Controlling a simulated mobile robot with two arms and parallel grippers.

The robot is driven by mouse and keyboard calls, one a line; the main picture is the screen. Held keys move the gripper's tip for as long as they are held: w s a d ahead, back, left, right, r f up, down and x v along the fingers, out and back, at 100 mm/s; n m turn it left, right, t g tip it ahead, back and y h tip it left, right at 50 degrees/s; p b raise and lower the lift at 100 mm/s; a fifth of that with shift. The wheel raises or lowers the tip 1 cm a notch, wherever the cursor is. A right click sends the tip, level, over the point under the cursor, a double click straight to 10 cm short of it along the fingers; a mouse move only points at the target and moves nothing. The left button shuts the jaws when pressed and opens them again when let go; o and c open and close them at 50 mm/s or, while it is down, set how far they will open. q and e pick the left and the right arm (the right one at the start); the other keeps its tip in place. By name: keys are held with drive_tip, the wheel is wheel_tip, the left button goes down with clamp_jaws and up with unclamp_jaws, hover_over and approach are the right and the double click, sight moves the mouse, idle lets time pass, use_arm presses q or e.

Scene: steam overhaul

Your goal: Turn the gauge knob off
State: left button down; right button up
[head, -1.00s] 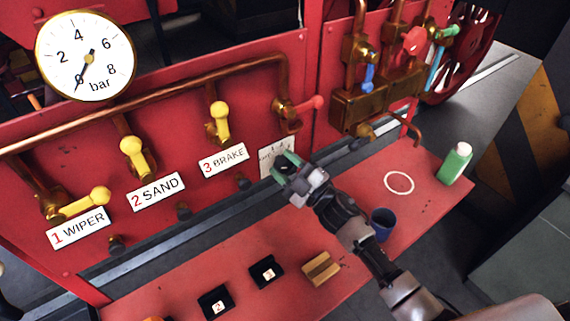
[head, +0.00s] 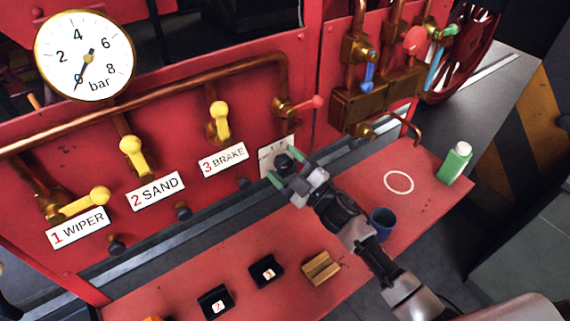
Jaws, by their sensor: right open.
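The black gauge knob (head: 284,161) sits on a small white plate (head: 268,158) on the red panel, right of the 3 BRAKE label. My right gripper (head: 288,170) is open, with its green-tipped fingers at the knob. I cannot tell whether they touch it. The gripper hides part of the plate, and its markings are too small to read. The round pressure gauge (head: 108,50) is at the upper left, its needle pointing near 0 bar. My left gripper is not in view.
Yellow levers (head: 131,147) and a red-handled valve (head: 300,104) are on the panel nearby. The red shelf (head: 345,205) below holds a blue cup (head: 382,222), a green bottle (head: 456,164), a wooden block (head: 321,268) and black numbered blocks (head: 266,271).

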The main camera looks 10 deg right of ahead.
drive_tip(key=b+v, duration=0.3)
drive_tip(key=v, duration=0.7)
drive_tip(key=shift+s+d, duration=0.2)
drive_tip(key=shift+f, duration=0.15)
